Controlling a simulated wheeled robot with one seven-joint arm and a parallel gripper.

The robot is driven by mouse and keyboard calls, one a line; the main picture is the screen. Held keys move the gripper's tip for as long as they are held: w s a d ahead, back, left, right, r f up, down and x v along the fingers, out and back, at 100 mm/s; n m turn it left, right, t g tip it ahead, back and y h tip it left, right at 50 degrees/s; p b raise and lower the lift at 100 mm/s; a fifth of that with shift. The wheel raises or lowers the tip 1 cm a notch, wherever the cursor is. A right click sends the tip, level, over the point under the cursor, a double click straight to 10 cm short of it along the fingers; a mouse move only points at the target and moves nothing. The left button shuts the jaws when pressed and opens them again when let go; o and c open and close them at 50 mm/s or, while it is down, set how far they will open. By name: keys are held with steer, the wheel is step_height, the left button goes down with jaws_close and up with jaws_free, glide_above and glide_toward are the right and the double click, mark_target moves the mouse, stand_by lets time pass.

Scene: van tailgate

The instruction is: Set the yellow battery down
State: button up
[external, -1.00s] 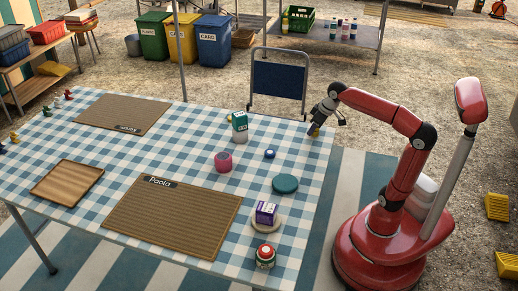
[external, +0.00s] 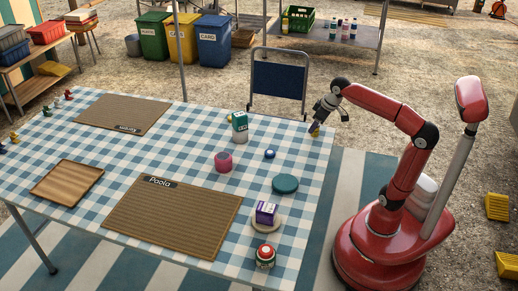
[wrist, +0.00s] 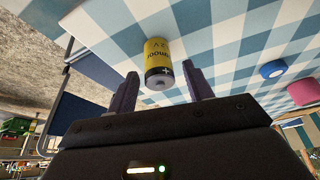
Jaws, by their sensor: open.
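The yellow battery (wrist: 158,60), with a dark lower band and dark print, is on the checked cloth of the table (external: 208,116), close to its right edge. In the external view the battery (external: 315,131) is a small yellow spot just below my gripper (external: 321,116). In the wrist view my gripper (wrist: 160,82) is open, with a finger to each side of the battery's near end. There is a gap between each finger and the battery, which appears free of the jaws.
A folding chair (external: 279,82) is by the far edge. Bare cloth surrounds the battery.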

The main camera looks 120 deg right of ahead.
steer(key=p+v, duration=0.2)
steer(key=v, duration=0.8)
steer(key=shift+f, duration=0.1)
steer(key=w+a+f+t+y+b, duration=0.1)
steer(key=w+a+f+y+b, duration=0.1)
steer(key=w+a+f, duration=0.45)
steer(key=w+a+f+t+y+b, duration=0.1)
steer(key=w+a+t+b, duration=0.15)
steer(key=a, duration=0.75)
steer(key=s+a+f+n+p, duration=0.7)
steer(key=a+f+n, duration=0.3)
steer(key=f+n, duration=0.1)
steer(key=shift+a+f+y+p, duration=0.3)
steer(key=shift+a+f, duration=0.1)
